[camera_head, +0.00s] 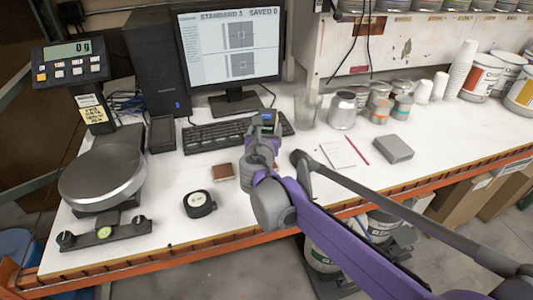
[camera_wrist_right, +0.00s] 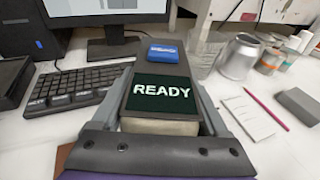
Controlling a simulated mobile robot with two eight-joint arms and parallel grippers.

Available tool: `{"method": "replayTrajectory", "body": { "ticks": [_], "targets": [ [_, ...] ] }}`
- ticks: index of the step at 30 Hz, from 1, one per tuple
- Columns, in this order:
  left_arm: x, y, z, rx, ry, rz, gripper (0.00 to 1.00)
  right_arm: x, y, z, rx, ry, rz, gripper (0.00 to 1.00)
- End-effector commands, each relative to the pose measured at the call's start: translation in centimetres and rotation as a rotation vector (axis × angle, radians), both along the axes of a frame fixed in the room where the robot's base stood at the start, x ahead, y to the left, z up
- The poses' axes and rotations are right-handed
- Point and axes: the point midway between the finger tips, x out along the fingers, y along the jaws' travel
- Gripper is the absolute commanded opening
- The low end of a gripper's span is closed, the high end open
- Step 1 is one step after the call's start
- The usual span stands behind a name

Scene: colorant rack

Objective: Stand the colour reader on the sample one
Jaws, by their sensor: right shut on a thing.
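The colour reader (camera_wrist_right: 160,92) is a dark handheld device with a green screen reading READY and a blue label or button at its far end. My right gripper (camera_head: 264,140) is shut on it, with one finger along each side in the right wrist view. The reader's underside is hidden. My left gripper is not in view.
The keyboard (camera_head: 210,137) and monitor (camera_head: 230,45) stand behind. A grey block (camera_head: 393,149), notepad (camera_head: 343,153), pink pencil (camera_head: 358,151) and metal can (camera_head: 342,110) are right.

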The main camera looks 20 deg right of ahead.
Motion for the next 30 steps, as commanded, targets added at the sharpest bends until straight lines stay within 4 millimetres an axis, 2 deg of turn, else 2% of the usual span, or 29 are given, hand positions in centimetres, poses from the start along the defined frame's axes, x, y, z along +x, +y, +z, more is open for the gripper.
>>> {"method": "replayTrajectory", "body": {
  "ticks": [1,4,11,18,30],
  "targets": [
    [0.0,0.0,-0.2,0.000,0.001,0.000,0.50,0.0,0.0,-1.1,-0.001,0.000,0.000,0.00],
    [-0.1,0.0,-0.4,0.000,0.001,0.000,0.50,0.0,0.0,-2.8,-0.001,0.000,0.000,0.00],
    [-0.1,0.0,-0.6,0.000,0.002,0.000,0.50,0.0,0.0,-4.6,-0.001,0.000,0.000,0.00],
    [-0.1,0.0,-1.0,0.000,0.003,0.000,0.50,0.0,0.0,-7.6,-0.001,0.000,0.000,0.00],
    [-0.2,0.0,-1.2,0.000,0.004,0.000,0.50,0.0,0.0,-8.2,-0.001,0.000,0.000,0.00]
  ]
}}
